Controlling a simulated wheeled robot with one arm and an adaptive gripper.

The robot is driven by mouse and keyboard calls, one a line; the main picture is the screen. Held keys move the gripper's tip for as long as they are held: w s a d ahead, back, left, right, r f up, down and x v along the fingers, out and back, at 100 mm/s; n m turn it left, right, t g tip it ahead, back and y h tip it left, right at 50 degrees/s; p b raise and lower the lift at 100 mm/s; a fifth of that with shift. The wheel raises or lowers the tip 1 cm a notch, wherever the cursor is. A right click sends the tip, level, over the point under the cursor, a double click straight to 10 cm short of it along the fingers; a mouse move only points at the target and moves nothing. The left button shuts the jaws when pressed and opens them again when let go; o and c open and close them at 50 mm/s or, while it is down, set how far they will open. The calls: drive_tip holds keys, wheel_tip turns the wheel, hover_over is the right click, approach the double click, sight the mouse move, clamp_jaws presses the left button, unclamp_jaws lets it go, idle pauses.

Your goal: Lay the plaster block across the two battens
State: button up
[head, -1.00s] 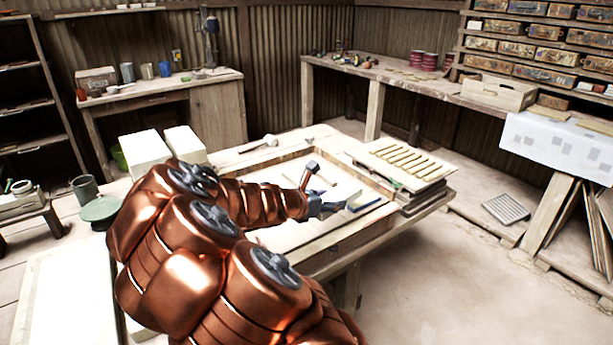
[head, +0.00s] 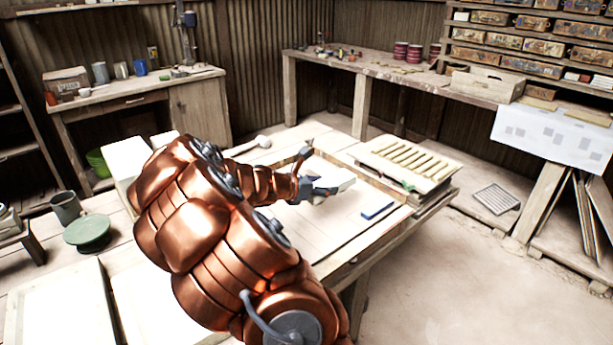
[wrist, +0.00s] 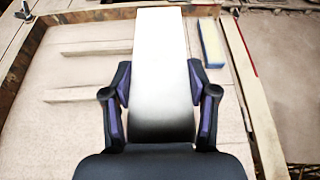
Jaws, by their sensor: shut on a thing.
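The plaster block is a long white slab (wrist: 162,60) that fills the middle of the wrist view. My gripper (wrist: 163,85) is shut on it, with a dark finger pressed to each side. In the head view my gripper (head: 318,192) holds the block (head: 338,182) above the wood-framed table bed, apart from the blue-edged piece. Two pale battens, an upper one (wrist: 92,47) and a lower one (wrist: 85,94), lie on the bed to the left of the block in the wrist view. Their right ends seem hidden behind the block. I cannot make them out clearly in the head view.
A blue-edged piece (head: 377,211) lies on the bed to the right of the block. A raised wooden rim (wrist: 254,100) borders the bed. A slatted stack (head: 408,160) stands at the table's right end. A mallet (head: 250,145) lies behind.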

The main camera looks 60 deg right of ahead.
drive_tip(key=w+d, duration=0.2)
drive_tip(key=w, duration=0.1)
drive_tip(key=w+d+p, duration=0.1)
drive_tip(key=w+d, duration=0.2)
drive_tip(key=w+d+f+p, duration=0.1)
drive_tip(key=w+d, duration=0.2)
drive_tip(key=w, duration=0.1)
drive_tip(key=shift+d+f, duration=0.1)
drive_tip(key=shift+d, duration=0.05)
drive_tip(key=shift+f+p, duration=0.55)
drive_tip(key=shift+f, duration=1.25)
drive_tip(key=shift+f, duration=0.25)
drive_tip(key=o, duration=1.5)
drive_tip(key=shift+o, duration=0.2)
drive_tip(key=shift+r, duration=0.2)
drive_tip(key=shift+w+r, duration=0.1)
drive_tip(key=shift+r, duration=0.05)
drive_tip(key=b+v, duration=0.1)
drive_tip(key=v, duration=1.1)
